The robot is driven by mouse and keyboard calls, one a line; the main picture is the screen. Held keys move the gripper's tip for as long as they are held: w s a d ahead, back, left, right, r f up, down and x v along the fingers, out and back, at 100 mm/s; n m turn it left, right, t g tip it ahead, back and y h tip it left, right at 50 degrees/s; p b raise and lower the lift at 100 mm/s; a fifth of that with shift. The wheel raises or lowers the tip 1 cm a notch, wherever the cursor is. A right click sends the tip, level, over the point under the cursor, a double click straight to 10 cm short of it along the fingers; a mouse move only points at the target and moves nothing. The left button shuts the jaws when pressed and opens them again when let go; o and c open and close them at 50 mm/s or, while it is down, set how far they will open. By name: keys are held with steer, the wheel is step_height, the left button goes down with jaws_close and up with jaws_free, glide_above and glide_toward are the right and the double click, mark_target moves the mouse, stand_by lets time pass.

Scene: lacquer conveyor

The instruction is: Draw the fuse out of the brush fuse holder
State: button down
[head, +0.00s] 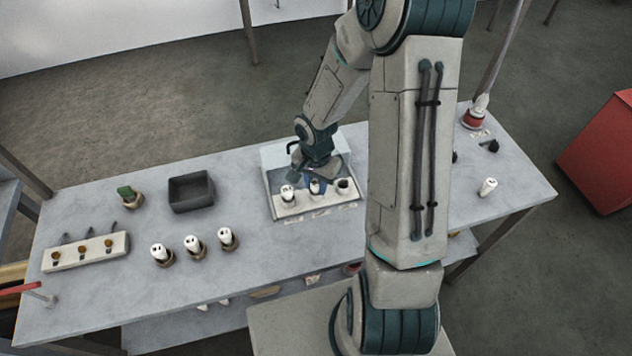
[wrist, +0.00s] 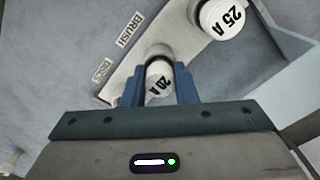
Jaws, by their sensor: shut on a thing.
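A white panel (head: 328,204) with three holders stands on the table. My gripper (wrist: 159,86) is shut on a white fuse marked 20 A (wrist: 158,82), a blue finger on each side. In the head view, my gripper (head: 315,187) is at the middle holder. The BRUSH label (wrist: 129,30) lies beside this holder, whose round rim (wrist: 156,52) shows just past the fuse. I cannot tell whether the fuse's lower end is still inside. A fuse marked 25 A (wrist: 222,18) stands in the neighbouring left holder, also in the head view (head: 287,192). The right holder (head: 344,185) looks empty.
The DISCS label (wrist: 104,70) is further along. Another white fuse (head: 487,187) stands at the right.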

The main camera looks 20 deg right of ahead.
steer(key=shift+r+p, duration=2.2)
steer(key=shift+r, duration=0.75)
steer(key=shift+r, duration=0.1)
steer(key=shift+r+p, duration=0.65)
steer(key=shift+r, duration=0.8)
steer(key=shift+f, duration=0.1)
